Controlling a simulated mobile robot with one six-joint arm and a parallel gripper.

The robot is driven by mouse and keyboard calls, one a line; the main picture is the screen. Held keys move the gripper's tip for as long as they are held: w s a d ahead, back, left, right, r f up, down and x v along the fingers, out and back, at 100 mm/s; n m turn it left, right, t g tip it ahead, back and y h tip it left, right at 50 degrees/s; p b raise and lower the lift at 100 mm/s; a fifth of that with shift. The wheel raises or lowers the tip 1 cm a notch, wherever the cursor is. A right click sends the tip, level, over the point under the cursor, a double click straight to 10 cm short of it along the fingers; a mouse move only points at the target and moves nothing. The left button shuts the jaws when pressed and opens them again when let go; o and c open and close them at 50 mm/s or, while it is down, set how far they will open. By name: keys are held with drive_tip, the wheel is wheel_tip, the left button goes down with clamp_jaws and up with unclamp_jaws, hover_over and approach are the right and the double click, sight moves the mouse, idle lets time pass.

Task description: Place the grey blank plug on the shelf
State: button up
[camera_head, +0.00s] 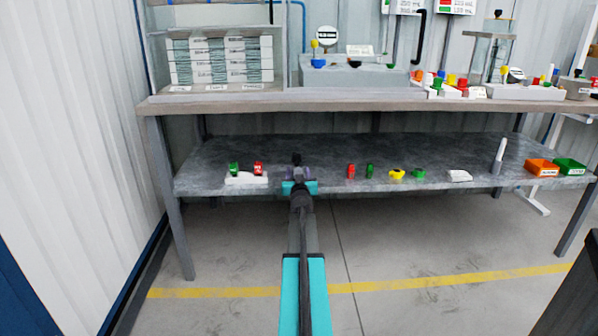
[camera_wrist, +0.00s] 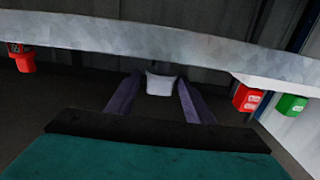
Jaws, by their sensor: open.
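The wrist view is upside down. In it, a pale grey block-like piece (camera_wrist: 160,84), which looks like the grey blank plug, sits between the two purple fingers of my gripper (camera_wrist: 159,92). The fingers are apart, with a gap visible on each side of it. It appears to stand at the front edge of the grey shelf (camera_wrist: 110,38); contact with the shelf is not clear. In the head view my gripper (camera_head: 299,174) is over the front edge of the lower shelf (camera_head: 330,152), and I cannot make out the plug there.
Left of my gripper, a white holder (camera_head: 246,179) carries a green and a red piece. To the right stand a red piece (camera_head: 351,171), a green piece (camera_head: 370,171), a yellow piece (camera_head: 397,174) and bins (camera_head: 541,168). The workbench top (camera_head: 380,105) overhangs the shelf.

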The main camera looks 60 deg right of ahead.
drive_tip(key=p+v, duration=0.2)
drive_tip(key=v, duration=0.9)
drive_tip(key=shift+s+a, duration=0.15)
drive_tip(key=shift+s, duration=0.05)
idle(0.9)
